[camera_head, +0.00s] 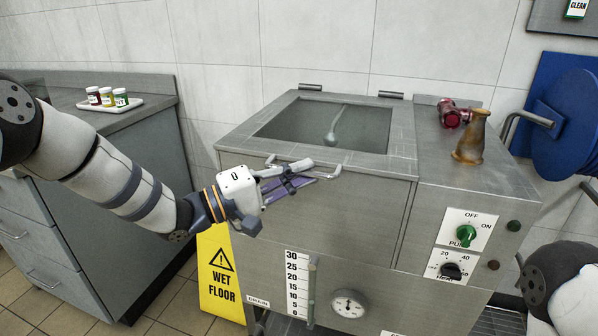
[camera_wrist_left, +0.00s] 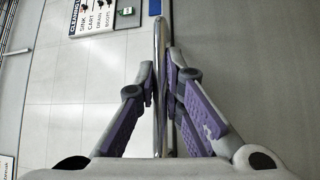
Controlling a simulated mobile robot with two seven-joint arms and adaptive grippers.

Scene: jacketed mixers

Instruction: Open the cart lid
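The cart lid (camera_head: 396,166) is a steel panel with a dark window, lying closed on top of the steel jacketed mixer cart. Two hinges (camera_head: 311,87) sit at its back edge. A bar handle (camera_head: 330,172) runs along its front edge. My left gripper (camera_head: 300,178) is at this handle, its fingers pointing right along the front. In the left wrist view the handle bar (camera_wrist_left: 161,45) passes between the purple-padded fingers (camera_wrist_left: 161,75), which look closed on it; the exact contact is hard to see. My right gripper is out of view; only part of my right arm shows.
A yellow wet-floor sign (camera_head: 219,275) stands below my left arm. A counter (camera_head: 135,118) holds a tray of jars. A blue hose reel (camera_head: 572,120) is at right.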

